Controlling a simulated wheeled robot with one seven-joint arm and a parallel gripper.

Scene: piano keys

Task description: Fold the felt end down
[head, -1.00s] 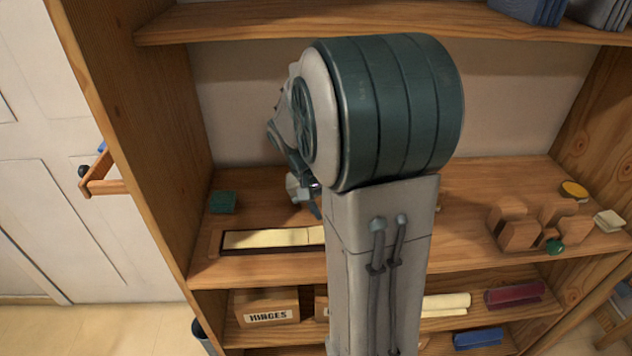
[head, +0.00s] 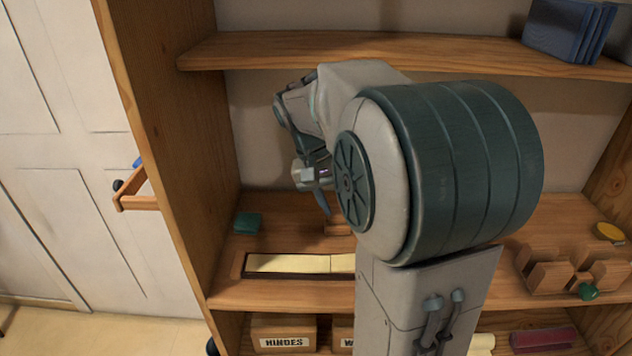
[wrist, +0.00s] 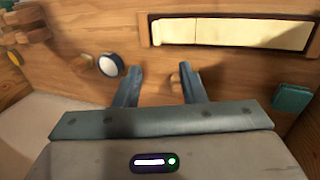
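My gripper (head: 326,203) hangs above the middle shelf, behind my own arm. In the wrist view my gripper (wrist: 160,76) is open, with its two blue-grey fingers apart and nothing held between them. A small wooden piece (wrist: 175,82) shows beside the right finger in that view; a wooden block (head: 337,226) stands under the gripper in the head view. A shallow wooden tray (head: 239,266) holds cream key-like strips (head: 290,263); it also shows in the wrist view (wrist: 148,30). I cannot make out a felt end for certain in either view.
A teal block (head: 247,223) sits behind the tray's left end. Wooden blocks (head: 548,277), a green knob (head: 588,291) and a yellow disc (head: 608,231) are at the right. A round white-faced item (wrist: 109,65) lies near the left finger. The upper shelf (head: 400,52) overhangs.

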